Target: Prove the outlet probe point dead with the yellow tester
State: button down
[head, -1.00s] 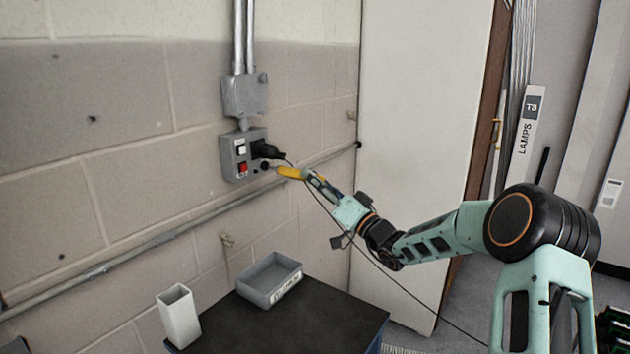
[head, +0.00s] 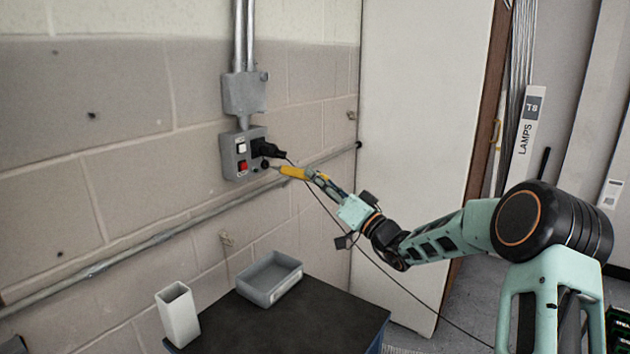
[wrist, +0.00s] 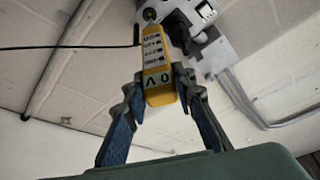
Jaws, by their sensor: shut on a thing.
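The yellow tester (head: 293,172) is held in my gripper (head: 314,177), shut on its rear end, in front of the grey outlet box (head: 229,157) on the wall. A black plug (head: 268,149) sits in the box just above, beside a white switch (head: 241,147) and a red one (head: 243,167).
A grey tray (head: 262,293) and a white open container (head: 178,316) stand on the dark tabletop (head: 290,325) below. A conduit (head: 150,244) runs along the wall; a pale door panel (head: 420,130) stands right.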

jog(key=shift+s+d+b, duration=0.4)
jog(key=shift+s+d, duration=0.1)
jog(key=shift+d, duration=0.3)
jog(key=shift+s+d+b, duration=0.35)
jog(key=shift+s+d, duration=0.2)
jog(key=shift+d, duration=0.25)
jog(key=shift+s+d+b, duration=0.4)
jog(key=shift+s+d, duration=0.1)
jog(key=shift+d, duration=0.3)
